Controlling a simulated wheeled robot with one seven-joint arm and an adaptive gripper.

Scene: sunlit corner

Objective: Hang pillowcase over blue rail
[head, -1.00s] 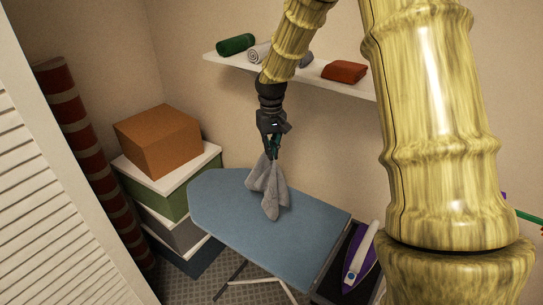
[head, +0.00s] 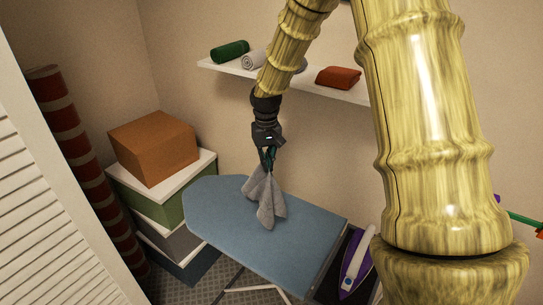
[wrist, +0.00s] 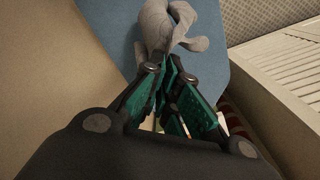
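The grey pillowcase (head: 266,203) hangs in folds from my gripper (head: 267,158) over the ironing board (head: 215,215). Its lower end is at or just above the board's surface; I cannot tell if it touches. In the wrist view, the pillowcase (wrist: 172,28) shows beyond my gripper (wrist: 172,72), whose green-padded fingers are close together around the cloth. The exact pinch is partly hidden by the fingers. I cannot make out a blue rail in either view.
A purple iron (head: 357,262) stands at the board's right end. Stacked boxes (head: 160,208), an orange box (head: 153,146) and a striped roll (head: 75,140) are at left. A wall shelf (head: 225,67) holds rolled towels behind my arm. A green bar (head: 525,218) shows at the right edge.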

